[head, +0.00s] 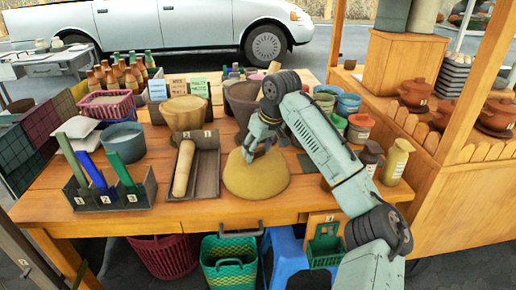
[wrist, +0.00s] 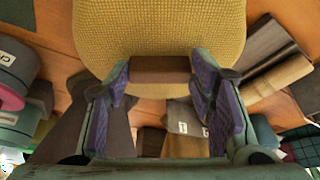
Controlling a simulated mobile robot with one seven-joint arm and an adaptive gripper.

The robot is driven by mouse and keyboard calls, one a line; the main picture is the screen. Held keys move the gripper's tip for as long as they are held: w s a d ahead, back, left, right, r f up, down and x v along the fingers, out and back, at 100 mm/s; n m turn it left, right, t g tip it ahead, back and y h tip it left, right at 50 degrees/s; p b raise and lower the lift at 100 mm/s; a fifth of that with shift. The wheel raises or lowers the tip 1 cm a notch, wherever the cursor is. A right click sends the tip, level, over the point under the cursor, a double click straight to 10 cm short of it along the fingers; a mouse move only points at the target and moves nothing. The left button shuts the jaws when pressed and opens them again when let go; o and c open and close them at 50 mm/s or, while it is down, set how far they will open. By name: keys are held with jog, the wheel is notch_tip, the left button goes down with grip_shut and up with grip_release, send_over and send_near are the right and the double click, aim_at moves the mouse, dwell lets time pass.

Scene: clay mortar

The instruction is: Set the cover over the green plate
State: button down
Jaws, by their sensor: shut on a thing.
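The cover (head: 256,178) is a yellow woven dome near the front middle of the wooden table. My gripper (head: 250,152) reaches down to its top from the right. In the wrist view the cover (wrist: 160,30) fills the top middle. My gripper (wrist: 160,72) is shut on its brown bar handle (wrist: 160,68), one purple-padded finger at each end. I cannot tell whether the cover's rim touches the table or hangs just above it.
A dark tray with a rolling pin (head: 183,168) lies close left of the cover. A grey rack with blue and green pieces (head: 110,188) stands farther left. Pots (head: 186,114) crowd behind. Jars and a yellow bottle (head: 397,160) stand to the right. The table's front edge is near.

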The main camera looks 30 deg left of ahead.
jog(key=c, duration=0.6)
grip_release()
jog(key=shift+c, duration=0.2)
